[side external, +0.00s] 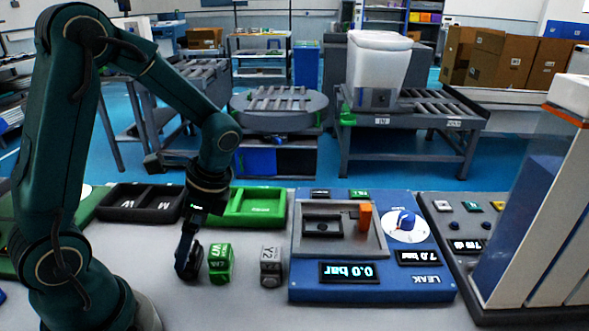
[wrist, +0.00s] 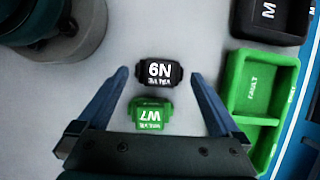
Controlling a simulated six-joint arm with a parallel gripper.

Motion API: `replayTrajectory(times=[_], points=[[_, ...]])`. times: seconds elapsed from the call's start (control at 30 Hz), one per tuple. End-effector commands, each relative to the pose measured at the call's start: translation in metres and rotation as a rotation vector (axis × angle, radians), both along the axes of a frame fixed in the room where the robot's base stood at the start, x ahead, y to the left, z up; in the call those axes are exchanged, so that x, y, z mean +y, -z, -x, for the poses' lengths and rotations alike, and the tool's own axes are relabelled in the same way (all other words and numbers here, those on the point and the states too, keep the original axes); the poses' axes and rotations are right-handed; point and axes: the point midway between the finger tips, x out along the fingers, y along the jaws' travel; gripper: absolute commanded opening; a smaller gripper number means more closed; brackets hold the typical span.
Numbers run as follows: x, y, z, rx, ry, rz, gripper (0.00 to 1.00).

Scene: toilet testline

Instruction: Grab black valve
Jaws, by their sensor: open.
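The black valve (wrist: 159,72), with white lettering that reads like "6N", lies on the grey table in the wrist view. My gripper (wrist: 161,78) is open, with one blue-grey finger left of the valve and one right; both look clear of it. In the side view my gripper (side external: 189,232) points down over the black valve (side external: 189,264) and partly hides it. The gap in height between them is hard to tell. A green valve (wrist: 153,115) marked "W7" lies beside the black one, nearer the gripper's palm; it also shows in the side view (side external: 220,264).
A grey valve (side external: 271,266) marked "Y2" stands right of the green one. A green tray (side external: 252,223) and a black tray (side external: 118,215) lie behind. A blue leak-test panel (side external: 370,290) stands to the right. The table in front of the valves is clear.

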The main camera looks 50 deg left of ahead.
Motion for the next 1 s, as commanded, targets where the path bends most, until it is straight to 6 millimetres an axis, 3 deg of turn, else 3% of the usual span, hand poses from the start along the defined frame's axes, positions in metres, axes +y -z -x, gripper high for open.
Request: replayTrajectory(times=[0.2, 0.53, 0.57, 0.7, 0.8, 1.0], points=[[0.006, 0.023, 0.008, 0.004, -0.001, 0.0, 1.0], [0.007, 0.028, 0.009, -0.001, -0.001, 0.0, 1.0], [0.007, 0.028, 0.009, -0.001, -0.001, 0.0, 0.96], [0.007, 0.028, 0.009, -0.001, -0.001, 0.0, 0.43], [0.007, 0.028, 0.009, -0.001, -0.001, 0.0, 0.1], [0.007, 0.027, 0.008, -0.001, -0.001, 0.0, 0.1]])
